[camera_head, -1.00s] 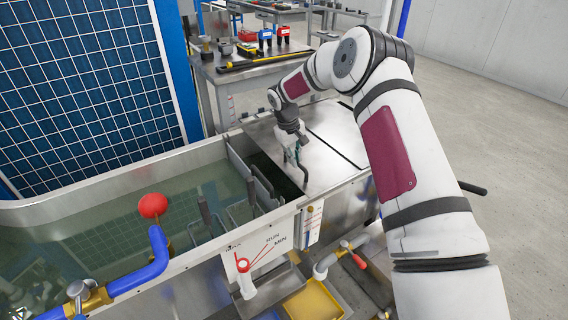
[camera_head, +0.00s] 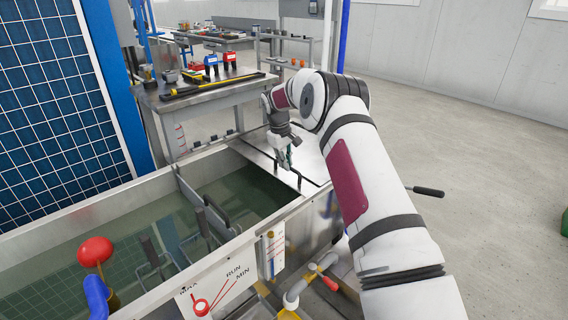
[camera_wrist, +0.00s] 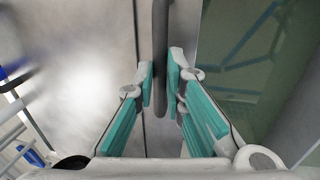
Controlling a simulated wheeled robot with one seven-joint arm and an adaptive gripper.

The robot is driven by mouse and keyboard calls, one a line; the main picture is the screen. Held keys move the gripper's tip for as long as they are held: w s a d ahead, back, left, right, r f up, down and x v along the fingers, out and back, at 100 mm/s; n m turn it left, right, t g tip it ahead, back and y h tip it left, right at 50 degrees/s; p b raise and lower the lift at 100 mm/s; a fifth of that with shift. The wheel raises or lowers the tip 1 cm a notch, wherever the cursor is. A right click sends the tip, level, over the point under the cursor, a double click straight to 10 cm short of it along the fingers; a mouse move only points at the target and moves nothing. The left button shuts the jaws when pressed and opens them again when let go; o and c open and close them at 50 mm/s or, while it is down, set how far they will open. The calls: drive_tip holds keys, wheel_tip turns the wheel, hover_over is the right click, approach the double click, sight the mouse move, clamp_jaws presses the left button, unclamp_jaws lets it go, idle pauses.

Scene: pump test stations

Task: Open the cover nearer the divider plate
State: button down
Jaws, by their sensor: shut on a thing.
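The cover nearer the divider plate (camera_head: 252,155) is a flat grey metal sheet across the far right part of the tank. Its dark bar handle (camera_wrist: 160,40) stands up near its edge. My gripper (camera_wrist: 162,72) is shut on this handle, one teal-padded finger on each side. In the head view, my gripper (camera_head: 284,160) is over the cover's edge, partly hidden by my wrist. The divider plate (camera_head: 203,202) stands upright across the tank, left of the cover. Open water shows between the plate and the cover's edge.
A second metal plate lies beyond a dark seam. A red ball float (camera_head: 95,251) and a blue pipe are at the left front. A gauge panel (camera_head: 208,292) is on the tank's front. A workbench (camera_head: 205,92) with tools stands behind.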

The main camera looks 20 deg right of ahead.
drive_tip(key=c, duration=1.7)
unclamp_jaws()
drive_tip(key=shift+o, duration=0.2)
drive_tip(key=shift+a+r, duration=0.1)
wheel_tip(320, 180, up, 12)
drive_tip(key=a, duration=0.2)
drive_tip(key=shift+s, duration=0.45)
drive_tip(key=shift+a, duration=0.1)
